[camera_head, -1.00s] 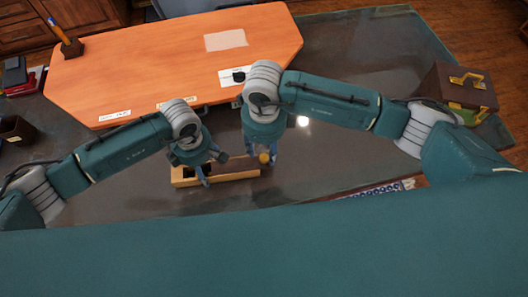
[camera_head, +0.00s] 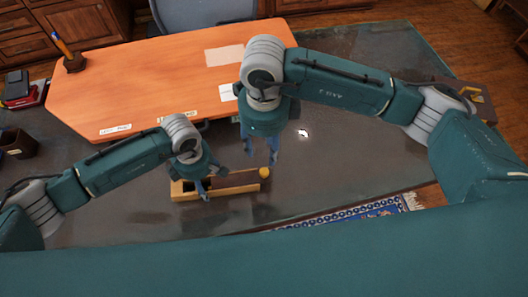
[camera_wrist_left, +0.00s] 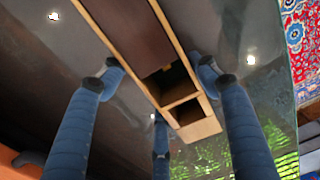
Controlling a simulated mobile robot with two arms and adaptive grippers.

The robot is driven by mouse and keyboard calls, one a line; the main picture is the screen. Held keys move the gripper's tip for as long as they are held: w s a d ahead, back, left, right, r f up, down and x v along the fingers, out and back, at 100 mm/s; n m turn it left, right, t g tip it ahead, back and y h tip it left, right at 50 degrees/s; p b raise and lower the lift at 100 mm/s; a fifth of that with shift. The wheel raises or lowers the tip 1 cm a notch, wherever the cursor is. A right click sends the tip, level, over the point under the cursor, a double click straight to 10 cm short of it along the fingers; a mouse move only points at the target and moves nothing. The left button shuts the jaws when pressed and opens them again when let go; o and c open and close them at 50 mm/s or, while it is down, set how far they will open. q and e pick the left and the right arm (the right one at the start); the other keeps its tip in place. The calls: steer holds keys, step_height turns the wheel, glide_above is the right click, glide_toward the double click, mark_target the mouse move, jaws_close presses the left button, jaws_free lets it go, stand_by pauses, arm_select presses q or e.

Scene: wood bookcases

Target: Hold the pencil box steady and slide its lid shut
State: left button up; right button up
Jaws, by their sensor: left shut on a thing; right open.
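The pencil box (camera_head: 236,189) is a long, narrow light-wood box lying on the dark glass table. My left gripper (camera_head: 198,186) is shut on its left part; the left wrist view shows the fingers on both sides of the box (camera_wrist_left: 198,130). A dark brown lid (camera_wrist_left: 136,30) lies between the side rails there, with open dark space between its edge and the box's near end.
An orange board (camera_head: 150,85) with paper labels covers the back of the table. A pencil stands in a holder (camera_head: 75,63) on it at the left. A dark cup (camera_head: 17,143) stands at far left. A brown case (camera_head: 478,100) is at right, partly hidden by my arm.

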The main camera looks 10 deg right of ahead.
mark_target(264, 171)
step_height(264, 171, down, 12)
steer(key=shift+f, duration=0.1)
stand_by(0.5)
jaws_close()
